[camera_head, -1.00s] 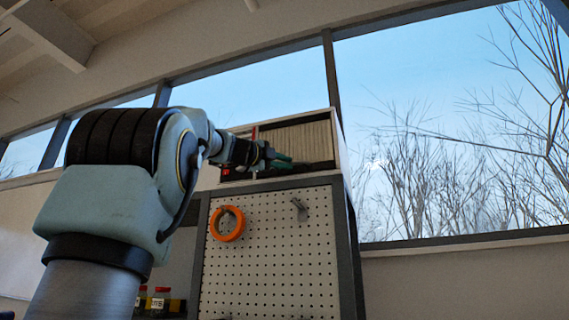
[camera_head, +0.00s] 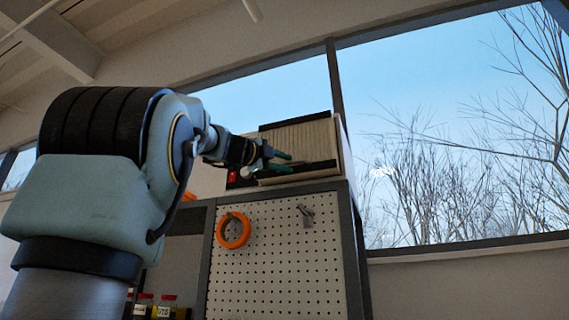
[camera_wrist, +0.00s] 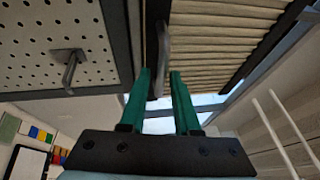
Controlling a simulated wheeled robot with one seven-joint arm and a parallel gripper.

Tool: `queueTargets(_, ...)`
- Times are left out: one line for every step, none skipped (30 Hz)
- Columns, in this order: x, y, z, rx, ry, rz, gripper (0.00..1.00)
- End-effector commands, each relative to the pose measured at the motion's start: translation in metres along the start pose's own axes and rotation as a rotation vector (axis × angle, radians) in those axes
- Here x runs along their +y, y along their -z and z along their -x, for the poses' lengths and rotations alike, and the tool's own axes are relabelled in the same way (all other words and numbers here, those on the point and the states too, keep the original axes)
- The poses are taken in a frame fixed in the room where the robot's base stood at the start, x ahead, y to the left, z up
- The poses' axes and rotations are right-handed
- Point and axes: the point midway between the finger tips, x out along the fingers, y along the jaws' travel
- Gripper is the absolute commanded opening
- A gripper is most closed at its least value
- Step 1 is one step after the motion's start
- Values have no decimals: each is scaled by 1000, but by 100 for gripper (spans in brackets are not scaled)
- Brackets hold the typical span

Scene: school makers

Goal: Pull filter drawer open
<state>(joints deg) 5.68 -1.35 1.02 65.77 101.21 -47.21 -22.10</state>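The filter drawer (camera_head: 300,137), a pleated beige filter in a black frame, stands out from the front of the white box on top of the pegboard cabinet. My gripper (camera_head: 286,161) is at the drawer's lower front, with its two green fingers apart. In the wrist view, a grey handle (camera_wrist: 163,45) on the black frame reaches between the fingertips of my gripper (camera_wrist: 160,75). A gap shows between the handle and the right finger. Whether the handle touches the left finger is unclear. The pleats (camera_wrist: 215,50) are to the right of the handle.
Below the box is a white pegboard (camera_head: 275,255) with an orange ring (camera_head: 233,230) and a metal hook (camera_head: 305,214). Small jars (camera_head: 165,304) stand at the lower left. A red-marked part (camera_head: 233,175) is beside the drawer. Large windows (camera_head: 440,130) are behind.

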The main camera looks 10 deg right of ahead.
Motion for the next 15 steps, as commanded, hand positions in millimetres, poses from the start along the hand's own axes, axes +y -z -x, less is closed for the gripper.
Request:
queueTargets(0,0,0,0,1,0,37)
queueTargets(0,0,0,0,1,-1,41)
queueTargets(-1,0,0,0,1,-1,45)
queueTargets(-1,0,0,0,1,-1,45)
queueTargets(-1,0,0,0,1,-1,45)
queueTargets(-1,0,0,0,1,-1,45)
queueTargets(-1,0,0,0,1,-1,45)
queueTargets(-1,0,0,0,1,-1,45)
queueTargets(-1,0,0,0,2,-1,45)
queueTargets(-1,0,1,0,2,-1,45)
queueTargets(-1,0,1,-1,2,-1,45)
queueTargets(0,0,3,-1,2,-1,45)
queueTargets(0,0,6,-2,2,-2,45)
queueTargets(0,0,8,-3,3,-2,45)
queueTargets(1,0,14,-3,3,-2,45)
